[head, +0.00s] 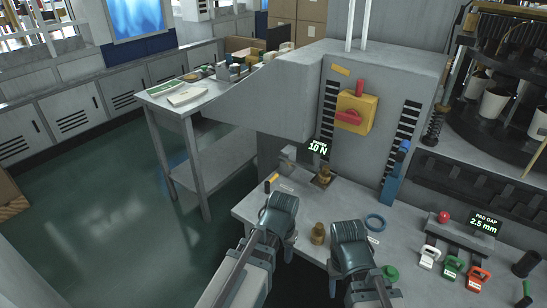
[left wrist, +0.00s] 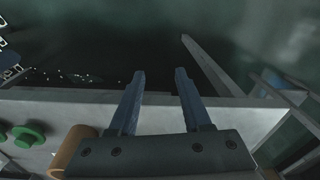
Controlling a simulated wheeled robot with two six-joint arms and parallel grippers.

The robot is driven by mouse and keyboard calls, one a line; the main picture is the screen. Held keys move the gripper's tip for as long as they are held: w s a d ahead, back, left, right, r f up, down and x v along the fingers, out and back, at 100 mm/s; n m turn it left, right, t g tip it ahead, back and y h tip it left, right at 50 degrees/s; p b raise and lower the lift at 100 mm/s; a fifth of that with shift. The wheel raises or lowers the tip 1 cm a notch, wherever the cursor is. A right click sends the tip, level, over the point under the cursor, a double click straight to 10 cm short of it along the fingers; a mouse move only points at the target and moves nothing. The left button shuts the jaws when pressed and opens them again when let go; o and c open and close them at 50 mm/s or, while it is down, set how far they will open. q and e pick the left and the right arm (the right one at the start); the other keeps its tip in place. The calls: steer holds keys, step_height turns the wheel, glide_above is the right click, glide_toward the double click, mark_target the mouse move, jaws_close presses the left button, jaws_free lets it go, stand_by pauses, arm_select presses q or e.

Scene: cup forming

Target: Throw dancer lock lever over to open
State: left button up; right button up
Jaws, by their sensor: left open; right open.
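A small lever with an orange tip and dark body (head: 270,183) stands at the bench's left edge beside a white label. It may be the dancer lock lever, but I cannot read the label. Behind it are a grey bracket (head: 287,158), a brass fitting (head: 324,176) and a "10 N" display (head: 318,149). My left gripper (head: 281,204) is just in front of the lever, its fingertips hidden by its wrist. In the left wrist view its fingers (left wrist: 160,78) are open and empty, reaching past the bench edge. My right gripper (head: 349,232) is open over the bench front.
A brass knob (head: 318,233) lies between my grippers. A grey machine housing (head: 315,80) rises behind. Open floor (head: 110,210) is at left.

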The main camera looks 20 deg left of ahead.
arm_select(q)
steer(key=w+a+r+t+p, duration=0.1)
steer(key=w+a+r+p, duration=0.3)
steer(key=w+r+p, duration=0.6)
steer(key=m+t+p, duration=0.2)
steer(key=t, duration=0.1)
glide_toward(272, 178)
steer(key=v, duration=0.6)
steer(key=shift+s+d+f, duration=0.1)
arm_select(e)
step_height(272, 178, up, 15)
steer(key=shift+f, duration=0.2)
arm_select(q)
steer(key=shift+f, duration=0.1)
steer(key=b+x, duration=1.2)
steer(key=x, duration=0.1)
steer(key=shift+w+f, duration=0.2)
steer(key=shift+f, duration=0.05)
arm_select(e)
step_height(272, 178, down, 12)
steer(key=shift+f, duration=0.2)
arm_select(q)
jaws_close()
